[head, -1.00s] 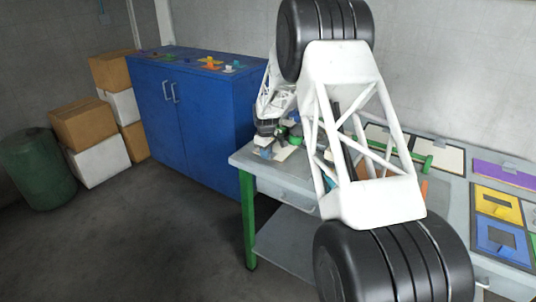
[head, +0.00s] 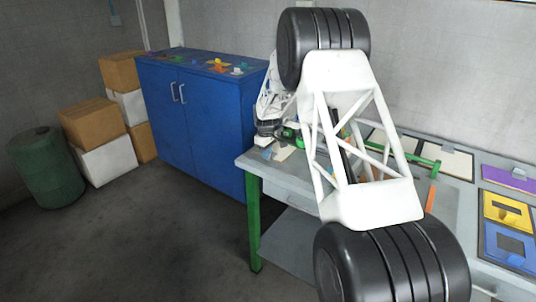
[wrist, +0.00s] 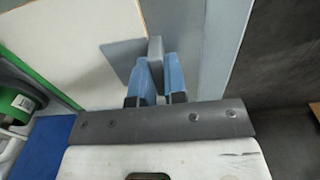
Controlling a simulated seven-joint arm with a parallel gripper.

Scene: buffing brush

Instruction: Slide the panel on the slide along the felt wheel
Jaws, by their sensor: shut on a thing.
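In the wrist view my gripper (wrist: 158,82) has two blue fingers closed on an upright grey tab (wrist: 155,55). The tab stands on a grey plate by the edge of a cream panel (wrist: 75,40). In the head view the panel shows as a pale patch (head: 283,153) at the table's far left corner, below my wrist. A green round part (wrist: 12,103), possibly of the wheel unit, lies left of the panel in the wrist view and apart from the fingers. I cannot make out the felt wheel itself; my arm hides much of that area.
The grey table (head: 290,178) has a green leg. Framed boards, a yellow one (head: 505,211) and a blue one (head: 508,243), lie at its right. A blue cabinet (head: 205,125) stands behind left. Boxes (head: 92,122) and a green barrel (head: 45,168) stand farther left. The floor between is clear.

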